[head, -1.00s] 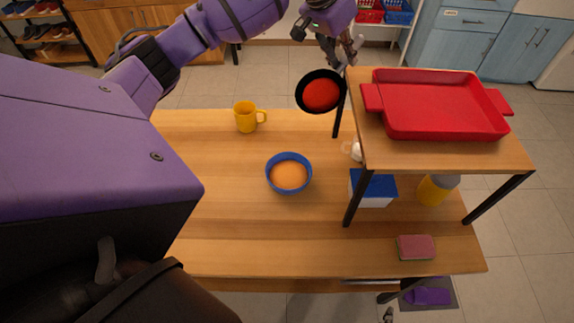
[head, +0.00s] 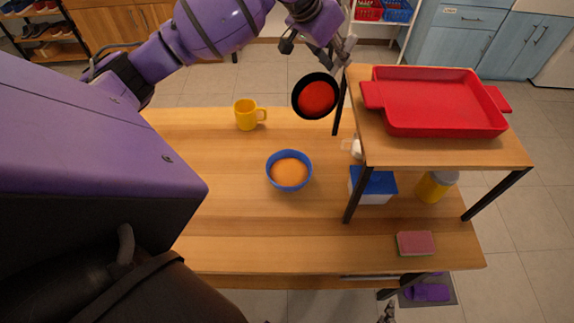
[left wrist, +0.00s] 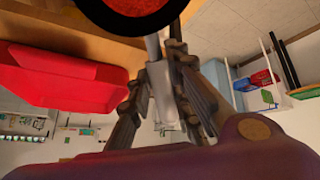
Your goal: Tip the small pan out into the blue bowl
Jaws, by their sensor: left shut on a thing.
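The small pan (head: 316,97) is black with red contents inside. It is in the air behind and to the right of the blue bowl in the head view. My left gripper (head: 340,50) is shut on the pan's handle; the left wrist view shows the pale handle (left wrist: 160,85) between the fingers and the pan's red contents (left wrist: 135,5) at the top edge. The pan is tilted, its open face towards the head camera. My right gripper is not clearly visible.
A yellow mug (head: 245,115) stands left of the pan. A raised shelf (head: 430,152) on the right carries a red tray (head: 440,100). The table (head: 235,225) is clear around the bowl.

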